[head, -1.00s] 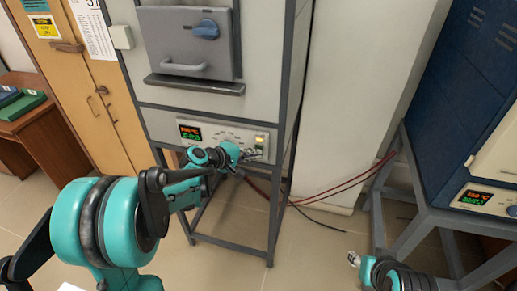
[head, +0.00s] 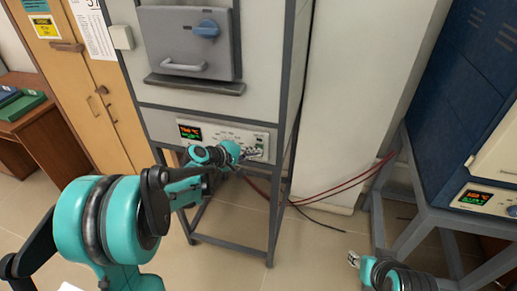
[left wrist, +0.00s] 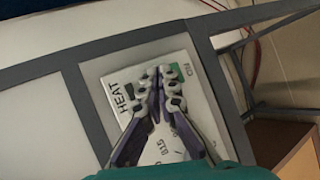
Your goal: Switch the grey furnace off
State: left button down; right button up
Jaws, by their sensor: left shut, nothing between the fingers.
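The grey furnace (head: 219,98) stands on a metal frame, with a closed door, a blue door knob (head: 206,29) and a handle. Its control panel (head: 226,135) carries a lit display (head: 190,132). My left gripper (head: 256,154) is shut and empty at the right end of this panel. In the left wrist view its fingertips (left wrist: 171,82) lie over the panel between the HEAT label (left wrist: 122,98) and a small green part (left wrist: 189,74). They hide part of the controls, and I cannot tell whether they touch. My right gripper (head: 353,259) is low at the right, too small to read.
A blue furnace (head: 450,110) with a lit display (head: 476,197) stands on its own frame at the right. Red cables (head: 345,184) run between the stands. A wooden cabinet (head: 95,100) is at the left.

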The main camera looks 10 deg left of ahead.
pick_arm(q)
jog(key=shift+s, duration=0.1)
jog(key=shift+s, duration=0.65)
jog(key=s, duration=0.5)
jog(key=shift+a+f, duration=0.1)
jog(key=shift+f, duration=0.25)
